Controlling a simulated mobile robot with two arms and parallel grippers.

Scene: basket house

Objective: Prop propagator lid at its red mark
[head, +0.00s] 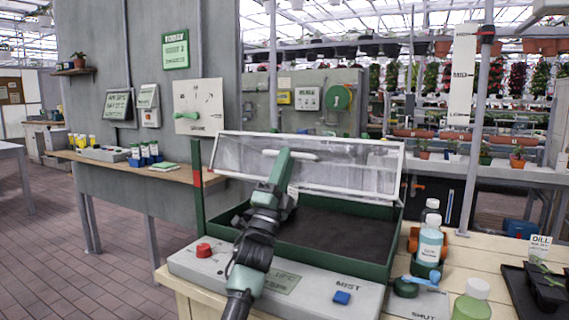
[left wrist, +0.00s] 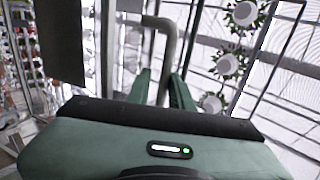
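The propagator has a green tray (head: 375,268) with dark soil (head: 335,230). Its clear lid (head: 350,165), framed in white, is raised and tilted over the tray. A green post (head: 196,155) stands at its left, with a red mark (head: 197,178) close to the lid's left edge. My left gripper (head: 283,160) is at the lid's pale bar handle (head: 310,156). In the left wrist view the two green fingers (left wrist: 163,92) are closed around the grey handle bar (left wrist: 170,45). My arm hides part of the tray. My right gripper is not in view.
A control panel with a red knob (head: 203,250) and a blue button (head: 342,297) lies along the front. Bottles (head: 430,243) and a dark seedling tray (head: 535,290) stand on the bench at right. A side bench (head: 120,160) runs along the wall at left.

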